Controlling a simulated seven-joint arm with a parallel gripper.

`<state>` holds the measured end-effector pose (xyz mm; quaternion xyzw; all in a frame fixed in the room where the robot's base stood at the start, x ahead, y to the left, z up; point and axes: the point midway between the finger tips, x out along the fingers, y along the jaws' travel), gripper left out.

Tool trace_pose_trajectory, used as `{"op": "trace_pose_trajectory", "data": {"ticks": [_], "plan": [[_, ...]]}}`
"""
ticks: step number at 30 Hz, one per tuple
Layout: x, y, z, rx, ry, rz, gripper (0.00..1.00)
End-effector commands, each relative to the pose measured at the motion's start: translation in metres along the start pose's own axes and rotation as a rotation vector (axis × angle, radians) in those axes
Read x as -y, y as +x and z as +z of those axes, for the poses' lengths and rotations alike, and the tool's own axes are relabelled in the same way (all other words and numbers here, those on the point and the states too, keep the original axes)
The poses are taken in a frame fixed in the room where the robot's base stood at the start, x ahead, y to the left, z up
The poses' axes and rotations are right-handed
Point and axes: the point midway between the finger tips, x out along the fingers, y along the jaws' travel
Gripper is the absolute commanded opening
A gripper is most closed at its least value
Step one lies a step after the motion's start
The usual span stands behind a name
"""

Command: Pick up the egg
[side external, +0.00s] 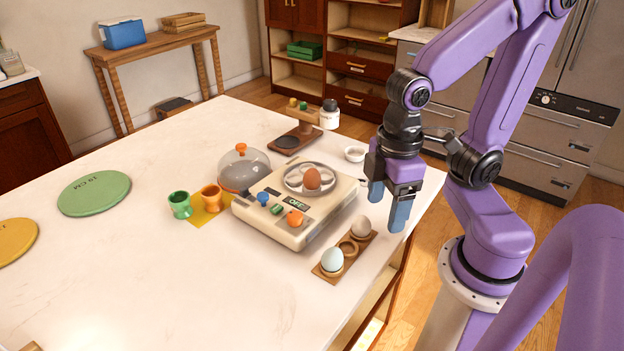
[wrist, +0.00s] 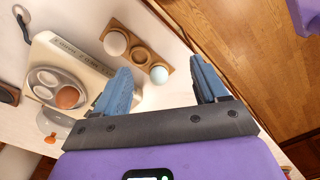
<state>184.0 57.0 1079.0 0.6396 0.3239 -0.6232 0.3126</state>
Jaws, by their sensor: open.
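Three eggs are in view. A brown egg (side external: 312,179) sits on the round metal tray on top of the cream egg cooker (side external: 265,218); it also shows in the wrist view (wrist: 67,97). A pale egg (side external: 361,227) and a light blue egg (side external: 332,260) rest at opposite ends of a wooden holder (side external: 347,248), with an empty ring between them. The wrist view shows the pale egg (wrist: 115,43) and blue egg (wrist: 159,74) too. My gripper (side external: 388,205) is open and empty, pointing down above the table's right edge, apart from every egg.
A clear dome lid (side external: 244,168) stands behind the cooker. Green (side external: 180,205) and orange (side external: 211,198) egg cups stand to its left. A small white bowl (side external: 355,154) and a wooden stand with a white jar (side external: 329,115) are behind.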

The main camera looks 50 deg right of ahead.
Motion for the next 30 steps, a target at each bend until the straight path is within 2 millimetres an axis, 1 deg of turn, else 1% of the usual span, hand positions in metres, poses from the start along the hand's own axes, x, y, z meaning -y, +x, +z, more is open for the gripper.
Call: {"op": "trace_pose_trajectory", "data": {"ticks": [1, 6, 15, 22, 30], "plan": [[-0.007, -0.004, -0.008, 0.0, 0.074, 0.001, 0.72], [-0.035, -0.017, -0.032, 0.002, 0.369, 0.005, 0.72], [-0.088, -0.041, -0.063, 0.007, 0.889, 0.013, 0.72], [-0.13, -0.06, -0.075, 0.008, 1.287, 0.019, 0.72], [-0.175, -0.082, -0.076, 0.011, 1.751, 0.026, 0.72]]}}
